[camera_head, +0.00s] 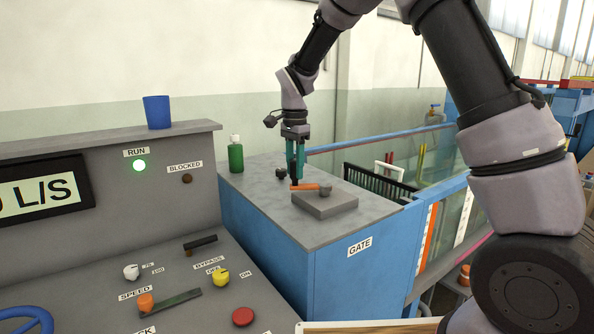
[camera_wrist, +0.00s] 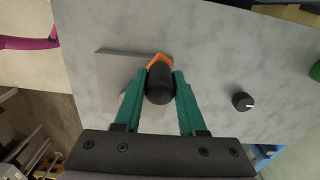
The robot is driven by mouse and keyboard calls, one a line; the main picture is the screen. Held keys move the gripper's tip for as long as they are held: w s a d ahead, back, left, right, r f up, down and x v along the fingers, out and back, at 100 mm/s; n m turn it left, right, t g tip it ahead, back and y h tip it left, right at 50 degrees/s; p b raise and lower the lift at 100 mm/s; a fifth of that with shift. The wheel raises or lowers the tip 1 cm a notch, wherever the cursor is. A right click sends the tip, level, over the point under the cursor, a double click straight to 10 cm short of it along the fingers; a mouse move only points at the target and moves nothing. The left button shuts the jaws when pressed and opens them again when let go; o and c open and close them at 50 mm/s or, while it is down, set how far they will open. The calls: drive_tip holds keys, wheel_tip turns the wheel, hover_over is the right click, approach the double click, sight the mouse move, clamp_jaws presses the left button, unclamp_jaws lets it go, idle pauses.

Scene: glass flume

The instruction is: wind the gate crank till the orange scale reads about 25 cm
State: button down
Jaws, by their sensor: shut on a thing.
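The gate crank has an orange arm (camera_head: 306,187) above a grey block (camera_head: 330,207) on top of the gate cabinet. Its black handle knob shows in the wrist view (camera_wrist: 160,86), with a bit of the orange arm (camera_wrist: 158,60) behind it. My gripper (camera_head: 295,183) points down with its green fingers shut on this knob, one finger on each side in the wrist view (camera_wrist: 160,82). The crank arm points left from the block in the head view. The orange scale (camera_head: 428,237) is an upright strip on the flume side, right of the cabinet; its reading is too small to read.
A small black dial (camera_head: 281,172) and a green bottle (camera_head: 236,156) stand on the cabinet (camera_head: 265,195) behind the crank. A blue cup (camera_head: 157,112) sits on the console ledge at left.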

drive_tip(key=w+m, duration=0.2)
drive_tip(key=shift+w+d+m, duration=0.1)
drive_tip(key=shift+w+m, duration=0.05)
drive_tip(key=shift+m, duration=0.25)
drive_tip(key=shift+w+d+r+m, duration=0.1)
drive_tip(key=shift+w+d+m, duration=0.25)
drive_tip(key=shift+w+m, duration=0.5)
drive_tip(key=shift+w+d+m, duration=0.35)
drive_tip(key=shift+w+m, duration=0.35)
drive_tip(key=shift+m, duration=0.15)
drive_tip(key=c, duration=0.5)
unclamp_jaws()
drive_tip(key=shift+d, duration=0.1)
wheel_tip(320, 180, up, 11)
